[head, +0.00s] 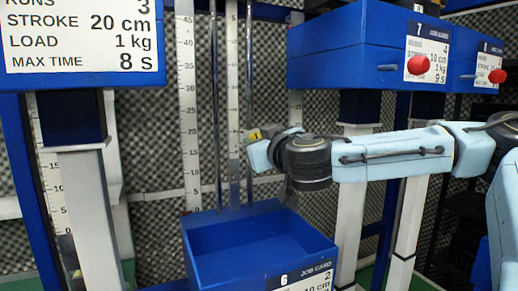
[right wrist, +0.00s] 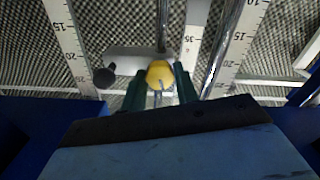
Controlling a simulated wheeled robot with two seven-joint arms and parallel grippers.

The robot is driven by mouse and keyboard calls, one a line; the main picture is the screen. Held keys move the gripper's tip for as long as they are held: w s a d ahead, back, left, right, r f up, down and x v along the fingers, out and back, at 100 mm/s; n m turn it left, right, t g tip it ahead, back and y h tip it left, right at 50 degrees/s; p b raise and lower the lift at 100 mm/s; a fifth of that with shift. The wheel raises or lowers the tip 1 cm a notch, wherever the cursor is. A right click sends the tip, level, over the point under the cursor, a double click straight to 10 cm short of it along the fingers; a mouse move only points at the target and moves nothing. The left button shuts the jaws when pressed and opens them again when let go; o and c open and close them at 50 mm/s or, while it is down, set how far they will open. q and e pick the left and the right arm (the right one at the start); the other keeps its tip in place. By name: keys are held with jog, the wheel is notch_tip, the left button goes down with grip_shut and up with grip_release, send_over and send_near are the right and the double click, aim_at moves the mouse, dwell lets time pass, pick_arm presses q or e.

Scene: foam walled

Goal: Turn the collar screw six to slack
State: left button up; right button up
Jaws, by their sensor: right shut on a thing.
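The yellow collar screw (right wrist: 160,72) sits between the two dark green fingers of my right gripper (right wrist: 160,88), which are shut on it. A mark shows on its face. It is on a pale grey collar (right wrist: 128,58) across a metal rod. In the head view my right gripper (head: 258,138) reaches in from the right to the rods, above the open blue box marked 6 (head: 215,262). Only a bit of yellow shows there; the gripper hides most of the screw. My left gripper is not in view.
A black knob (right wrist: 104,77) sticks out left of the collar. Scale strips (head: 188,110) and metal rods stand behind the box. Blue boxes with red knobs (head: 418,65) hang at the upper right. A white job card (head: 85,38) is at the upper left.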

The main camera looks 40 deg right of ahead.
jog(key=n+b, duration=0.4)
jog(key=n, duration=2.8)
jog(key=shift+b, duration=0.3)
jog(key=shift+n, duration=0.4)
jog(key=o, duration=1)
